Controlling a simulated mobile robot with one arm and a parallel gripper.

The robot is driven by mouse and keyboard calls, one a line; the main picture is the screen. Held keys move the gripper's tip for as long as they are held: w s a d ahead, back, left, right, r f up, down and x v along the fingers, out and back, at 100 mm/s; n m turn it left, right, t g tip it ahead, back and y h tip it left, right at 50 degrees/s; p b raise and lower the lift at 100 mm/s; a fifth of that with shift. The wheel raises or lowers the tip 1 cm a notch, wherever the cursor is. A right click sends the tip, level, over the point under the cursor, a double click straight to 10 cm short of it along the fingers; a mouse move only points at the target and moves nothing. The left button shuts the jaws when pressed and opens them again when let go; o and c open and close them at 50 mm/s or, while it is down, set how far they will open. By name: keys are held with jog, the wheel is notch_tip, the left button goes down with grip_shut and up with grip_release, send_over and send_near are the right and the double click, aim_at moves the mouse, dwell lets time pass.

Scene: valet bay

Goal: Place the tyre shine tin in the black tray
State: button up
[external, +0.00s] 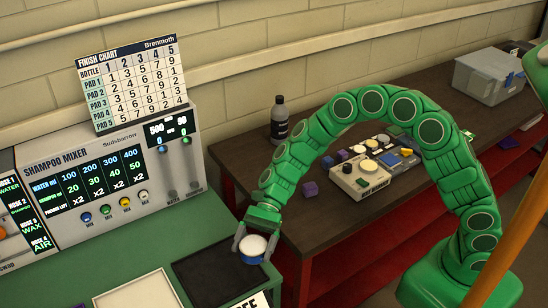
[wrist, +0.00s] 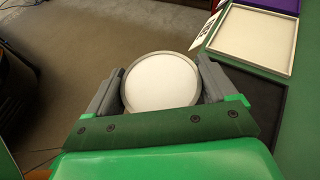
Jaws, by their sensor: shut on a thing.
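The tyre shine tin (external: 253,248) is a small round tin with a white lid and a blue side. My gripper (external: 251,246) is shut on it, one finger on each side. In the wrist view the tin's white lid (wrist: 160,81) fills the space between the two grey fingers of my gripper (wrist: 160,85). In the wrist view part of the black tray (wrist: 270,103) shows right of my gripper. I cannot tell whether the tin touches the tray.
A white tray (external: 138,290) lies left of the black tray, and also shows in the wrist view (wrist: 255,40). The shampoo mixer (external: 110,180) stands behind. A dark bottle (external: 279,120), a beige box (external: 358,180) and small purple blocks are on the brown bench. A gap separates the benches.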

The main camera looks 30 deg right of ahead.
jog(key=w+a+f, duration=0.4)
jog(key=w+a, duration=0.1)
jog(key=a, duration=0.2)
send_over(210, 277)
jog(key=s+d, duration=0.1)
notch_tip(210, 277, down, 4)
jog(key=shift+d, duration=0.1)
jog(key=shift+w+a+f, duration=0.2)
jog(key=shift+a+f, duration=0.1)
jog(key=shift+f, duration=0.15)
jog(key=shift+w+a+f, duration=0.2)
jog(key=shift+a+f, duration=0.1)
jog(key=shift+f, duration=1.7)
jog(key=shift+f, duration=0.1)
jog(key=o, duration=1)
